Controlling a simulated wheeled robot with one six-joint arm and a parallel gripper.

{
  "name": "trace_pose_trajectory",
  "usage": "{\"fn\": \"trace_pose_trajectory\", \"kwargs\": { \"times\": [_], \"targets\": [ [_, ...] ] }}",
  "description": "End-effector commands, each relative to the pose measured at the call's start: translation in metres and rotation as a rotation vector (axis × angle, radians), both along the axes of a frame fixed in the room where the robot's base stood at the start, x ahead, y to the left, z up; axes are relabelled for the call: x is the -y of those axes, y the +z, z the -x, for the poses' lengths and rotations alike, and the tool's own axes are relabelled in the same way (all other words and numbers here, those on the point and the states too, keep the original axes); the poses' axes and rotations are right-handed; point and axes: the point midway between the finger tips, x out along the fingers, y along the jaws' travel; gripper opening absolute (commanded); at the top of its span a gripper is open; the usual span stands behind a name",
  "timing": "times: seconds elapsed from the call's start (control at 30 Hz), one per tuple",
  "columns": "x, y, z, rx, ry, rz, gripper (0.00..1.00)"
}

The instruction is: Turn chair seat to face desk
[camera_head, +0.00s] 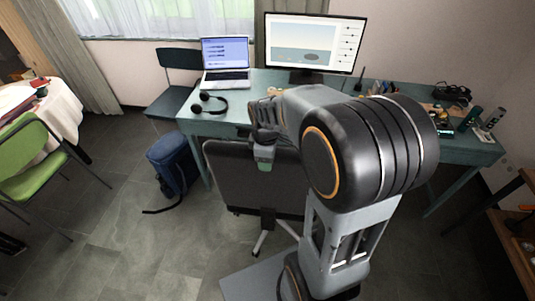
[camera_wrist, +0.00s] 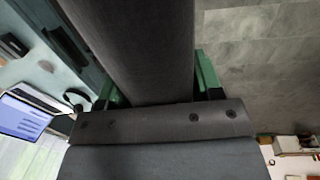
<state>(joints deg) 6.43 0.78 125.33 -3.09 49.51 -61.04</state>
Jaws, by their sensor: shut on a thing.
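The chair (camera_head: 250,185) is dark grey, with a broad panel facing me and pale legs below it, close to the front of the desk (camera_head: 217,122). I cannot tell its seat apart; my arm hides the chair's right side. My gripper (camera_head: 264,158), with green fingers, is at the panel's upper edge. In the wrist view the green fingers of my gripper (camera_wrist: 158,82) stand on both sides of a dark grey part of the chair (camera_wrist: 140,40) and are shut on it.
A laptop (camera_head: 225,60), headphones (camera_head: 208,103) and a monitor (camera_head: 310,43) stand on the desk. Grey floor is clear at lower left.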

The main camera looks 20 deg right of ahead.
Motion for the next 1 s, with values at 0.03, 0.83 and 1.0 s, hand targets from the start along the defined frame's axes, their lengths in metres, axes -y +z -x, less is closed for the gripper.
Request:
{"fn": "trace_pose_trajectory", "kwargs": {
  "times": [0.03,0.83,1.0],
  "targets": [
    [0.000,0.001,-0.001,0.003,0.000,-0.001,0.17],
    [0.001,0.023,0.001,0.006,-0.004,-0.001,0.85],
    [-0.001,0.059,0.003,0.008,-0.004,-0.001,0.85]
  ]
}}
